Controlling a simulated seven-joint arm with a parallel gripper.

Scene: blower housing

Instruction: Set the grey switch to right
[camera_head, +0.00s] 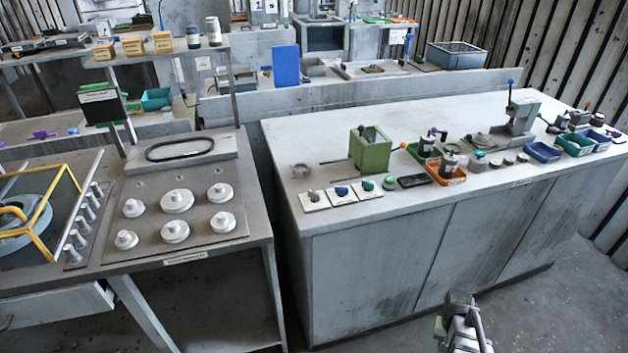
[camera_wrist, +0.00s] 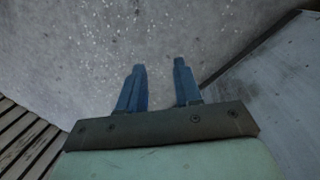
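The grey switch (camera_head: 313,196) is a small knob on a white plate near the front left corner of the long grey workbench (camera_head: 345,235) in the head view. It is the leftmost in a row of similar plates; one beside it has a blue knob (camera_head: 342,191) and another a green knob (camera_head: 368,185). Its setting is too small to tell. My gripper (camera_wrist: 159,82) shows two blue fingers apart with only floor between them in the wrist view. My arm shows at the bottom of the head view, low in front of the workbench and away from the switch.
A green box (camera_head: 370,150) stands behind the knobs. A black flat item (camera_head: 412,181) and an orange tray (camera_head: 446,174) lie to their right. A bench with round grey knobs (camera_head: 176,201) stands at left. The floor (camera_head: 540,310) in front is clear.

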